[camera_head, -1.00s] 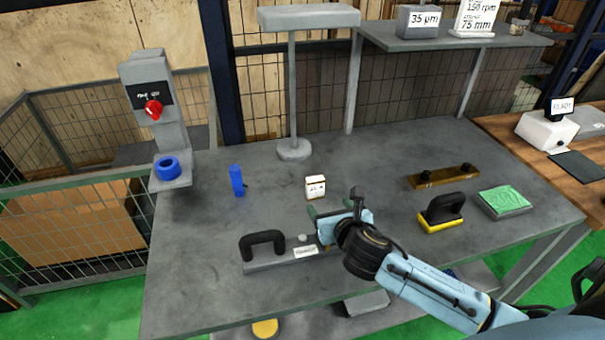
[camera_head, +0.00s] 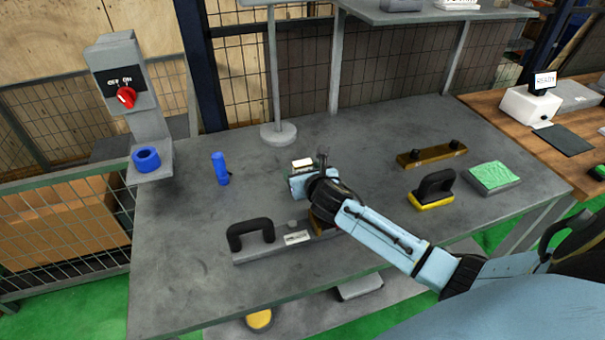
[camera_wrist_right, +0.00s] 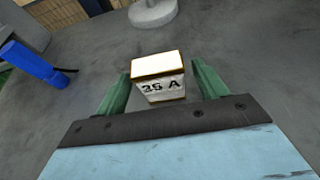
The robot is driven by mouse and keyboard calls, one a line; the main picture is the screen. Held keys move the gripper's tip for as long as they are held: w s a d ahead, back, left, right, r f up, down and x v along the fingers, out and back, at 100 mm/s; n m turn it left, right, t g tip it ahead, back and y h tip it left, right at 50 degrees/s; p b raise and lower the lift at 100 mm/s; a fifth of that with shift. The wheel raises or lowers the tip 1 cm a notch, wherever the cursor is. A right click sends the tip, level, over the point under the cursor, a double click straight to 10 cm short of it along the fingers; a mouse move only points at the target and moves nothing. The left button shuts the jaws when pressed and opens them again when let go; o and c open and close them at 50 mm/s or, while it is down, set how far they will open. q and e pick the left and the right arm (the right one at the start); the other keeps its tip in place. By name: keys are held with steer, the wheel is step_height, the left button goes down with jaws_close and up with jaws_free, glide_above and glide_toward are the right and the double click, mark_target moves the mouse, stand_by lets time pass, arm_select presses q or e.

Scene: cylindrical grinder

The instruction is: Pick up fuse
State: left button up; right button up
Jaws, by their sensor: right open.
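The fuse, a small white block with tan edges marked "35 A", stands upright on the grey table in the right wrist view (camera_wrist_right: 158,78). It also shows in the head view (camera_head: 302,162), partly hidden behind my right gripper (camera_head: 306,168). My right gripper is open. In the wrist view its two green fingers (camera_wrist_right: 160,84) flank the fuse left and right, with visible gaps on both sides. Whether the fuse lies fully between the fingertips or slightly beyond them is hard to tell. My left gripper is not in view.
On the grey table (camera_head: 190,285), a blue cylinder (camera_head: 220,168) lies left of the fuse and a round post base (camera_head: 278,133) stands behind it. A black-handled plate (camera_head: 250,232) is in front. A brown bar (camera_head: 432,153) and yellow-based handle tool (camera_head: 432,188) are right.

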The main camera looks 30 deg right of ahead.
steer(key=shift+b+x, duration=0.3)
steer(key=shift+x, duration=1.2)
steer(key=c, duration=1.1)
